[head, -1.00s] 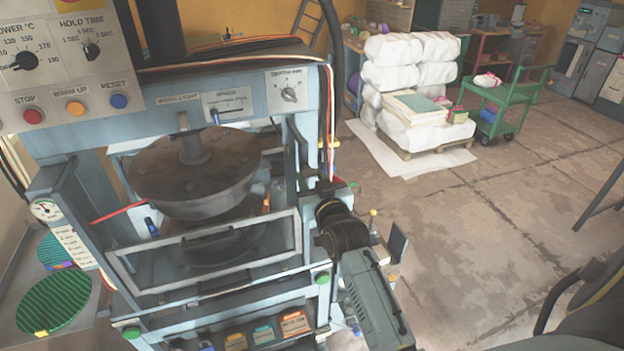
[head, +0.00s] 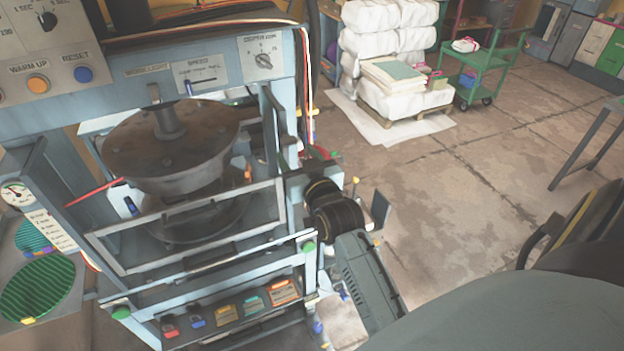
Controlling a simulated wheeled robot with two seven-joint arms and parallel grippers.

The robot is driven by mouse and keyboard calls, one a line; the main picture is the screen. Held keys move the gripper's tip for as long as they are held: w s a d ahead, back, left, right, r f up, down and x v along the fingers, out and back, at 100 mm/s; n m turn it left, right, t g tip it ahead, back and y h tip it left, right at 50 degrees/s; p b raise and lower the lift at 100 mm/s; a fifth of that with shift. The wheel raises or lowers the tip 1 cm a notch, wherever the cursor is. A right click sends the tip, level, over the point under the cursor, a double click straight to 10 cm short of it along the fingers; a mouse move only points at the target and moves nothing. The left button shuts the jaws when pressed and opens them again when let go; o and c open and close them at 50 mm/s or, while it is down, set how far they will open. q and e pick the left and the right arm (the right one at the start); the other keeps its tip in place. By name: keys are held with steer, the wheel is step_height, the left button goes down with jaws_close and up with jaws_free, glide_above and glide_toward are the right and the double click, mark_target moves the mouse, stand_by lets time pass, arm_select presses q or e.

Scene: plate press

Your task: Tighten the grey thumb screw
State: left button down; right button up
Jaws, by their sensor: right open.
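The plate press (head: 215,250) has a blue-grey frame with a round dark metal platen (head: 172,150) above a lower round plate. I cannot make out the grey thumb screw for certain; my right arm covers part of the press's right side. My right gripper (head: 318,192) is at the right side post of the press, at the end of my arm. It is open, but its fingertips are small and largely hidden, and I see nothing held in it. I cannot tell whether it touches the press. My left gripper is not in view.
A metal guard frame (head: 190,258) crosses the press front. A control panel with knobs and an orange button (head: 38,84) is at upper left. A pallet of white bales (head: 390,97) and a green cart (head: 484,60) stand behind.

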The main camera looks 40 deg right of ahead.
steer(key=b+v, duration=0.1)
steer(key=v, duration=0.8)
steer(key=shift+s, duration=0.15)
